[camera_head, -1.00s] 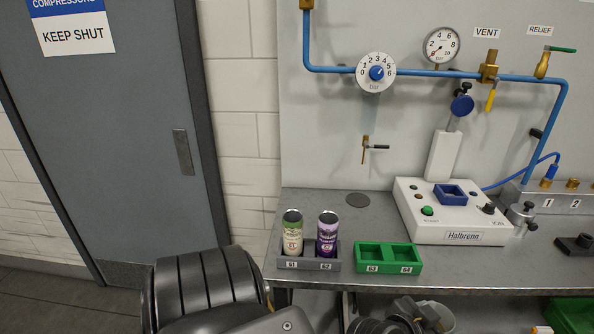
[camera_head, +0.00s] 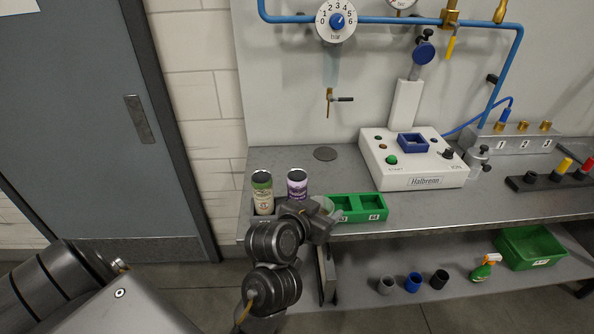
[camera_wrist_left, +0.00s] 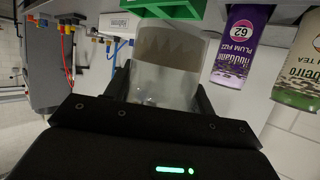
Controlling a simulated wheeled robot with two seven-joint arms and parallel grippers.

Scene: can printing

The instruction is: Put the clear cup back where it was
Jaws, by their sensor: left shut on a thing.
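The clear cup (camera_wrist_left: 165,75) is between the fingers of my left gripper (camera_wrist_left: 162,92) in the left wrist view, and the gripper is shut on it. In the head view the left gripper (camera_head: 326,219) is at the bench's front edge, by the left end of the green two-slot rack (camera_head: 362,219). The cup (camera_head: 325,204) shows there only as a faint, see-through shape, partly hidden by the gripper. My right gripper is not in view.
A green-labelled can (camera_head: 262,194) and a purple can (camera_head: 297,184) stand in the grey rack just left of the gripper. The white Halbrenn machine (camera_head: 415,160) stands behind right. On the lower shelf are grey (camera_head: 387,285), blue (camera_head: 413,282) and black (camera_head: 439,280) cups, a spray bottle (camera_head: 485,267) and a green crate (camera_head: 530,248).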

